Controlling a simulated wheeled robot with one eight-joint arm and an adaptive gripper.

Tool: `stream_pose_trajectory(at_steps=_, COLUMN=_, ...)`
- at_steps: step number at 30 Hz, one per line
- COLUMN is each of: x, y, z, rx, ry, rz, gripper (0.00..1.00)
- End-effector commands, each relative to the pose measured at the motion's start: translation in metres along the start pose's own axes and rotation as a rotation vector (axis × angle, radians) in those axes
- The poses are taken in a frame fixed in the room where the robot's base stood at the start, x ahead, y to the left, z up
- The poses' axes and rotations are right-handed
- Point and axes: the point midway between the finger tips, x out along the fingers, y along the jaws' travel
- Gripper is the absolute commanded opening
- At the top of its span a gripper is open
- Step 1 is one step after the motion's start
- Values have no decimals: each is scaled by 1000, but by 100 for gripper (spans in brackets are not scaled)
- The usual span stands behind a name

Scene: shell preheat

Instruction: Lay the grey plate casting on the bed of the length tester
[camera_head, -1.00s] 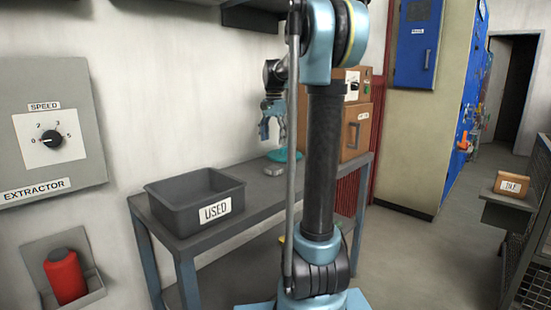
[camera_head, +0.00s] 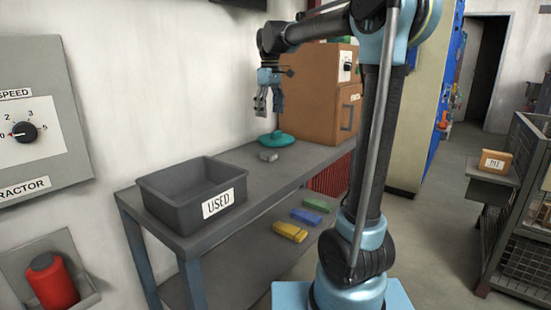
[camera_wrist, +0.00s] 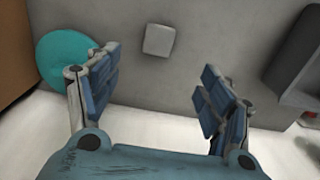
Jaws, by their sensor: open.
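A small grey block (camera_head: 268,156), which looks like the grey plate casting, lies on the bench top beside a teal round object. In the wrist view the grey block (camera_wrist: 159,40) lies flat, ahead of the gap between my fingers. My gripper (camera_head: 269,106) is open and empty, pointing down above the bench and clear of the block. Its two blue-padded fingers are spread wide in the wrist view (camera_wrist: 160,80). I cannot make out the length tester or its bed for certain in either view.
A dark bin marked USED (camera_head: 192,190) stands at the bench's near end. The teal object (camera_head: 277,139) and an orange-brown cabinet (camera_head: 312,95) are beyond the block. Yellow (camera_head: 290,232), blue (camera_head: 306,216) and green (camera_head: 317,204) blocks lie on the lower shelf.

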Motion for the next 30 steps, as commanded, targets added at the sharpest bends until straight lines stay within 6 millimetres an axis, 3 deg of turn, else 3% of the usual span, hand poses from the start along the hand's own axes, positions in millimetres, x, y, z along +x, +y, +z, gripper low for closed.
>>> stream_pose_trajectory(at_steps=18, x=99, y=-2, z=-2, rx=-4, ry=0, rz=0, gripper=73)
stream_pose_trajectory(at_steps=30, x=129, y=-1, z=-5, rx=-3, ry=0, rz=0, gripper=73)
